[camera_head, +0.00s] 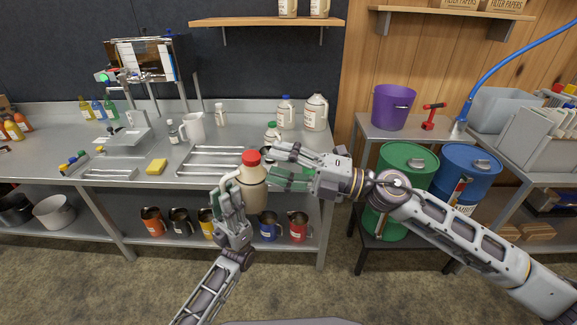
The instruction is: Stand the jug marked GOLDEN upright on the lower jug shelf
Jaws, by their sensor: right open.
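A beige jug with a red cap (252,188) is upright in front of the steel counter's front edge; I cannot read any marking on it. My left gripper (231,196) is at the jug's handle side, its fingers closed around the handle, as far as I can see. My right gripper (274,166) is open and empty just right of the red cap, over the counter's edge. A wooden wall shelf (225,21) holds two jugs (288,8), cut off by the top edge. I cannot tell whether it is the lower jug shelf.
Jugs with a blue cap (286,114), white cap (315,114) and green cap (272,132) stand on the counter (245,137). A wire rack (211,160) lies left of them. Coloured pitchers (269,228) line the undershelf. Green (408,160) and blue drums (472,165) stand right.

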